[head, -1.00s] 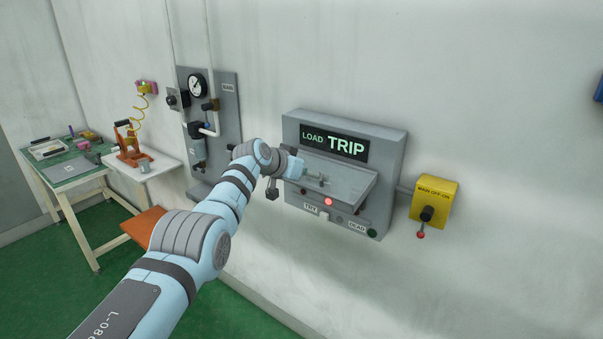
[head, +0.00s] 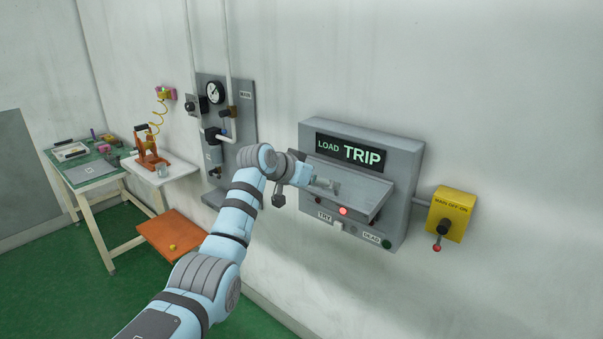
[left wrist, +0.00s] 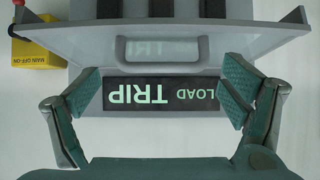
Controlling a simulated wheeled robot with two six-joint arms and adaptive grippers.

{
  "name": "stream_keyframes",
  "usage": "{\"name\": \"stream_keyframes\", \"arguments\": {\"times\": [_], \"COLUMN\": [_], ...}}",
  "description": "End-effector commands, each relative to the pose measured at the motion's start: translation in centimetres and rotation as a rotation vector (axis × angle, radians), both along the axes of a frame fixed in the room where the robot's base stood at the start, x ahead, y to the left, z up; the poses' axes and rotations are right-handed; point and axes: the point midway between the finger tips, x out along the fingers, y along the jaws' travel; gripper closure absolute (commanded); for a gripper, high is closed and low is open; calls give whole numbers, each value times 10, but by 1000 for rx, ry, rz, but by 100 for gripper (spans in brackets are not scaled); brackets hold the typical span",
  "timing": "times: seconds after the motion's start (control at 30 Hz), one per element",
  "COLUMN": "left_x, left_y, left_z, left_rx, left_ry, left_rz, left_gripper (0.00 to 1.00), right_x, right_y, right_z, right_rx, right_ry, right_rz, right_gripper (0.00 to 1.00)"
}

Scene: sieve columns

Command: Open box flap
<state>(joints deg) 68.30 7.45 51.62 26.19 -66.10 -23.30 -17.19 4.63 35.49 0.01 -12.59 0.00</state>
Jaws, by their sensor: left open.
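The grey wall box (head: 405,165) carries a lit LOAD TRIP display (head: 350,153). Its grey flap (head: 365,190) stands tilted out below the display. In the left wrist view, the display (left wrist: 160,94) appears upside down, and the flap (left wrist: 80,45) shows a U-shaped grey handle (left wrist: 118,50) near its edge by the display. Dark slots show past the flap's far edge. My left gripper (head: 328,186) is in front of the flap. Its fingers are spread wide in the wrist view, one on each side of the display and handle, with nothing between them. My right gripper is not in view.
A yellow main switch box (head: 452,213) with a red-tipped lever is to the right. Below the flap are a red lamp (head: 343,211), a TRY switch and a green button (head: 386,243). A gauge panel (head: 240,120), a workbench and an orange stool (head: 172,238) are left.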

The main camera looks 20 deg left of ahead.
Motion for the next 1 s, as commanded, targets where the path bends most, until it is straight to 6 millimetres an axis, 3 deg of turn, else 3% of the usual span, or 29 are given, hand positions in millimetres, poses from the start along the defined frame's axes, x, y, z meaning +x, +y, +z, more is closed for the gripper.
{"name": "stream_keyframes", "arguments": {"times": [0.3,0.8,0.87,0.93,0.97,1.0], "left_x": [-56,-63,-62,-60,-58,-57], "left_y": [19,21,21,23,24,27], "left_z": [39,43,36,11,-7,-36], "left_rx": [2,2,-1,-9,-14,-20], "left_ry": [-4,-3,6,34,53,85], "left_rz": [2,1,5,23,35,57], "left_gripper": [8,8,8,8,8,8], "right_x": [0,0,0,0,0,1], "right_y": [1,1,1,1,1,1], "right_z": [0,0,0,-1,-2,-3], "right_rx": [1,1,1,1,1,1], "right_ry": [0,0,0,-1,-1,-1], "right_rz": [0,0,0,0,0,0], "right_gripper": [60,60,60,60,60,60]}}
